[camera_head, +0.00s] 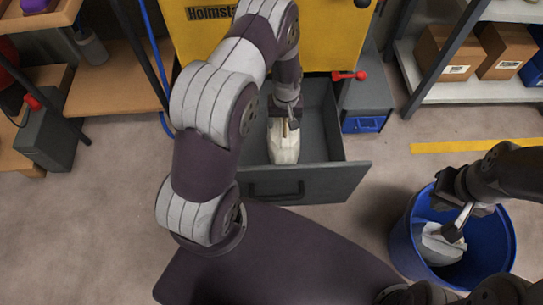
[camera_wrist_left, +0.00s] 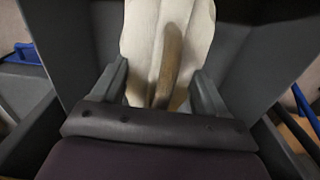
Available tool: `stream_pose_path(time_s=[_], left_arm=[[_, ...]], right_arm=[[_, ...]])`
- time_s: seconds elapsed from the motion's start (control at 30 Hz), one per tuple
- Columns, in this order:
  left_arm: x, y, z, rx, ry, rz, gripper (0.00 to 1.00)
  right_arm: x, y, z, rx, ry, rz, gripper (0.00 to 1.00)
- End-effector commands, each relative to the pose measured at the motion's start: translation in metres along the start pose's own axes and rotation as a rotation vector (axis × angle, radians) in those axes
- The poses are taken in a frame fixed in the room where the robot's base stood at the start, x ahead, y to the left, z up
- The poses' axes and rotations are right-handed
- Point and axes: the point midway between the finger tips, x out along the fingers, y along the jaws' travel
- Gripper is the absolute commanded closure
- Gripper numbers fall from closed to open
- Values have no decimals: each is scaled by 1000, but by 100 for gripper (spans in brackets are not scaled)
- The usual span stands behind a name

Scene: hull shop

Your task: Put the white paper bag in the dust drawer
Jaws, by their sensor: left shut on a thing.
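The white paper bag (camera_head: 284,148) is inside the open grey dust drawer (camera_head: 335,177), below the yellow machine. My left gripper (camera_head: 286,122) reaches down into the drawer and is shut on the top of the bag. In the left wrist view the pale bag (camera_wrist_left: 145,35), with a brown strip down its middle, lies between the two fingers (camera_wrist_left: 162,88). I cannot tell whether the bag's underside touches the drawer floor. My right gripper (camera_head: 456,228) is at the blue bin, close to a crumpled whitish thing; its finger gap is unclear.
The blue bin (camera_head: 402,238) stands on the floor at the right and holds the crumpled whitish thing (camera_head: 438,246). The yellow machine (camera_head: 325,35) is behind the drawer. Shelves with cardboard boxes (camera_head: 446,55) stand at the right, and a wooden bench (camera_head: 115,85) at the left.

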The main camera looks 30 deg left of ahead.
Motion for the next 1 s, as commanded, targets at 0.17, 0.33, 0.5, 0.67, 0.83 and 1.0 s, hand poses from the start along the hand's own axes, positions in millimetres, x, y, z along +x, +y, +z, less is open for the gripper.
stream_pose_path(time_s=[0.17, 0.33, 0.5, 0.67, 0.83, 1.0], left_arm=[[34, -4, 3, -39, 1, 0, 76], [75, -5, 4, -41, -1, 0, 76], [104, -4, 3, -39, 0, 0, 76], [127, -4, 3, -39, 1, 0, 76], [123, -4, 3, -39, 1, 0, 76], [126, -4, 3, -39, 1, 0, 20]], right_arm=[[19, 0, 2, 0, 1, 0, 100], [43, 0, 5, 0, 1, 0, 100], [60, 0, 7, 0, 1, 0, 100], [74, 0, 8, 0, 1, 0, 100], [70, 0, 8, 0, 1, 0, 100], [71, 0, 8, 0, 1, 0, 100]])
